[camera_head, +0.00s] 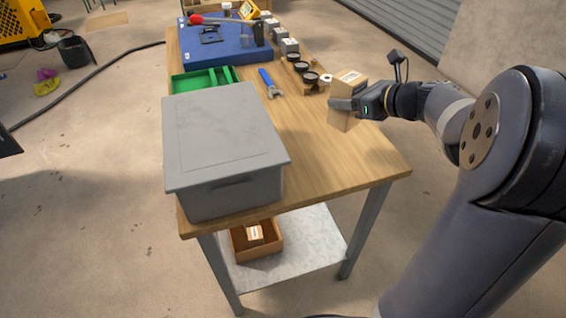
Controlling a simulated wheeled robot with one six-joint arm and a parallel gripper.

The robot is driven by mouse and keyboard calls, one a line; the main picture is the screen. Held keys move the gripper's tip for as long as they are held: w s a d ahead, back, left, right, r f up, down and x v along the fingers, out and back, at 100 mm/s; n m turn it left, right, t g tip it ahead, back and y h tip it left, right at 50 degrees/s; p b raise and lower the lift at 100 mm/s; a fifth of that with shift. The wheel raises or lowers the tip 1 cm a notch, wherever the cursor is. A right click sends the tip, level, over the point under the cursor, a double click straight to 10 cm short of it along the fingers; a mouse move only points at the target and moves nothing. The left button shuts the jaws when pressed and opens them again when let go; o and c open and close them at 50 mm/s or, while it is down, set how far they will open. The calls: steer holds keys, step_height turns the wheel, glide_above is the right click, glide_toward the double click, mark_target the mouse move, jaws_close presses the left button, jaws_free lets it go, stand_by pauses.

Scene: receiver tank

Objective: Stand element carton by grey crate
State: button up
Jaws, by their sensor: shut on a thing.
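The element carton (351,76) is a light brown cardboard box with a pale label on its top. My gripper (345,104) comes in from the right and is shut on the carton, near the right edge of the wooden table. Whether the carton's base touches the tabletop is hard to tell. The grey crate (222,135), with its lid on, sits at the table's near left corner, to the left of the carton and apart from it.
Bare wooden tabletop (335,165) lies between the crate and the near right corner. A blue-handled tool (268,82), a green tray (190,82) and several dark round parts lie farther back. A brown bin (270,243) stands on the lower shelf.

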steer(key=shift+s+a+r+b, duration=0.2)
steer(key=shift+s+b, duration=0.1)
steer(key=shift+b, duration=0.75)
steer(key=shift+m+h, duration=0.3)
step_height(320, 180, down, 10)
steer(key=b, duration=0.3)
steer(key=shift+r, duration=0.2)
steer(key=shift+f+b, duration=0.1)
steer(key=shift+b, duration=0.2)
steer(key=shift+f, duration=0.15)
steer(key=o, duration=1.1)
